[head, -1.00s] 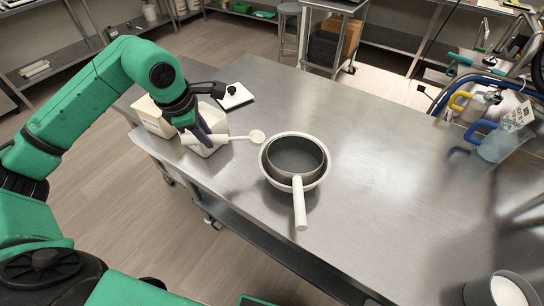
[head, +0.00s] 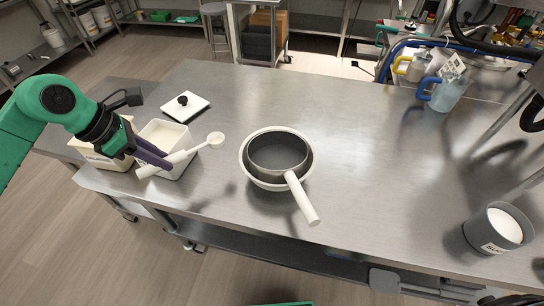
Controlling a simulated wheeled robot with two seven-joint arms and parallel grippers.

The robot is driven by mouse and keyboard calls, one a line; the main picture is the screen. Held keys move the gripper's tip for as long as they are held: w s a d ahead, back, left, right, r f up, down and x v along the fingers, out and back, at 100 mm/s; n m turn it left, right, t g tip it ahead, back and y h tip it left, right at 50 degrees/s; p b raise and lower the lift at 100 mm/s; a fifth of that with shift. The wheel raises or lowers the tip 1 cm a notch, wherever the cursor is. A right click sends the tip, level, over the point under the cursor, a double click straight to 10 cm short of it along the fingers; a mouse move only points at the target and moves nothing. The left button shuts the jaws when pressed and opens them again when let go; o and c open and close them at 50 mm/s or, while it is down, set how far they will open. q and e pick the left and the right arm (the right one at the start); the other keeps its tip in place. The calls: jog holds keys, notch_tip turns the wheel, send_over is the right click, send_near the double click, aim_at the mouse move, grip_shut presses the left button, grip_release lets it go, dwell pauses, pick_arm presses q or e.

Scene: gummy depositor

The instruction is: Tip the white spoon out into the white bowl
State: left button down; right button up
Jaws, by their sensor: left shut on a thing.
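The white spoon (head: 187,153) is held by its handle in my left gripper (head: 160,160), which is shut on it. Its small round cup (head: 216,139) points right, above the table and short of the bowl; what the cup holds is too small to tell. The white bowl (head: 245,165) stands on the table in the middle. A dark grey pan (head: 278,152) with a white handle (head: 302,198) sits in the bowl and covers most of its inside. My right gripper is not in view.
A white open container (head: 186,164) and a cream box (head: 98,159) stand under my left gripper. A white lid (head: 185,104) lies behind them. A grey cup of white stuff (head: 498,228) and a blue-handled jug (head: 442,92) stand at the right. The table's middle right is clear.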

pick_arm(q)
jog(key=r+p, duration=0.2)
jog(key=r, duration=0.2)
jog(key=shift+a+r+p, duration=0.15)
jog(key=shift+a+p, duration=0.05)
jog(key=shift+p, duration=0.2)
jog(key=s+b, duration=0.8)
jog(key=b, duration=0.2)
jog(key=shift+a, duration=0.25)
